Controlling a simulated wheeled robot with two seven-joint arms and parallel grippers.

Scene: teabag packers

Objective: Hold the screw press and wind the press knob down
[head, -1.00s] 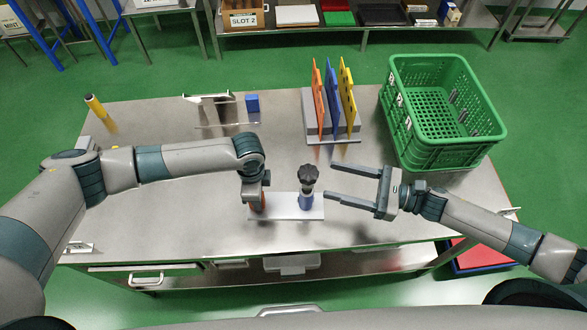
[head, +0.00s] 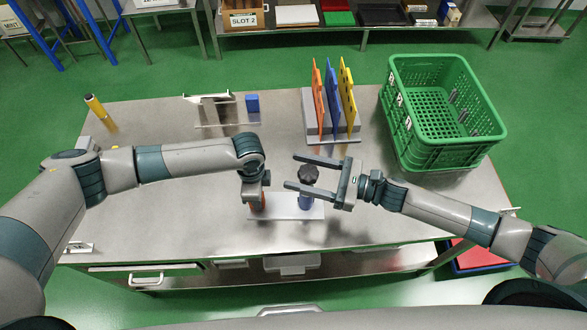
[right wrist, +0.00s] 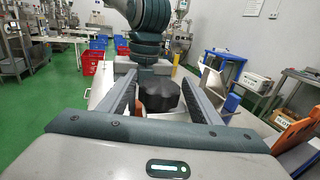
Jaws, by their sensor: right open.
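The screw press has a white base plate (head: 283,210), a blue body (head: 306,201) and a black lobed press knob (head: 308,175) on top, standing upright near the table's front. My right gripper (head: 292,172) is open, with its two fingers on either side of the knob. The knob also shows in the right wrist view (right wrist: 158,94), between the fingers with gaps beside it. My left gripper (head: 257,196) points down at the left part of the base, around or by an orange part (head: 258,203). My left wrist hides most of its fingers.
A green crate (head: 436,157) stands at the back right of the steel table (head: 180,225). A rack with orange, blue and yellow boards (head: 347,97) is behind the press. A yellow cylinder (head: 97,110) and a small blue block (head: 252,104) stand farther back.

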